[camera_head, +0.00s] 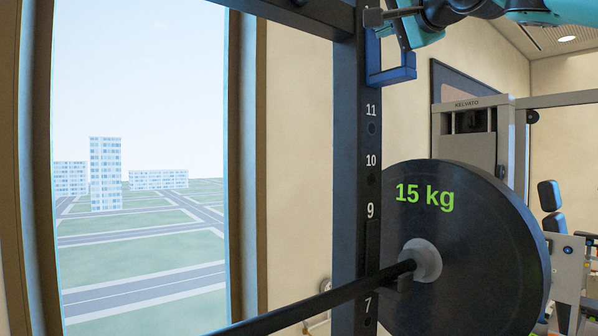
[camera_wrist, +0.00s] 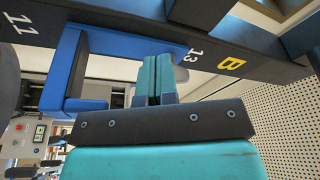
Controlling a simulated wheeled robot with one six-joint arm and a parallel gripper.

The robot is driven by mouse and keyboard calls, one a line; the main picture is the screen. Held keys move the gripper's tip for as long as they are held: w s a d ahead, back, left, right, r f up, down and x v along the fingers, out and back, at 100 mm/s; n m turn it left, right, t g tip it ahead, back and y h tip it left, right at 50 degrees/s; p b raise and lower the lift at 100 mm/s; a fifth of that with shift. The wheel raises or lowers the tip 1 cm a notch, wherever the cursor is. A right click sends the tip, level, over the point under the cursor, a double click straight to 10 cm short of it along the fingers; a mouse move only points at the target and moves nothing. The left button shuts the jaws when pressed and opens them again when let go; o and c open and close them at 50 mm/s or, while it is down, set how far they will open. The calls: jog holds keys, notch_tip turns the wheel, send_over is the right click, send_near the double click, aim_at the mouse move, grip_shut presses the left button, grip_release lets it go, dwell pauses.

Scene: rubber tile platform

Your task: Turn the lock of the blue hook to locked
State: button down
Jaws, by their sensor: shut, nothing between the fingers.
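The blue hook (camera_head: 392,76) is on the dark upright, above the number 11, in the head view. Its lower arm sticks out to the right with a short raised end. A dark knob (camera_head: 373,17) with a rod shows near the hook's top, at the picture's top edge; I cannot tell whether it is the lock. In the wrist view the blue hook (camera_wrist: 68,60) lies along the upright between 11 and 13. My gripper (camera_wrist: 158,72) is shut and empty, its teal fingers close in front of the hook's blue bar. Contact and the lock's position cannot be told.
The dark upright (camera_head: 371,145) carries numbered holes. Below the hook, a barbell (camera_head: 330,302) with a large 15 kg plate (camera_head: 465,255) extends across the front. A grey cable machine (camera_head: 470,150) stands behind at right. A window (camera_head: 140,90) is at left.

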jog(key=shift+w+d+r, duration=0.3)
jog(key=shift+r, duration=0.1)
dwell(1.0)
jog(key=shift+s+a+r, duration=0.2)
jog(key=shift+a+r, duration=0.05)
jog(key=shift+r, duration=0.35)
dwell(0.7)
jog(key=shift+a, duration=0.1)
jog(key=b+v, duration=0.2)
jog(key=v, duration=0.4)
jog(key=shift+d+r, duration=0.2)
jog(key=shift+d, duration=0.15)
dwell(0.4)
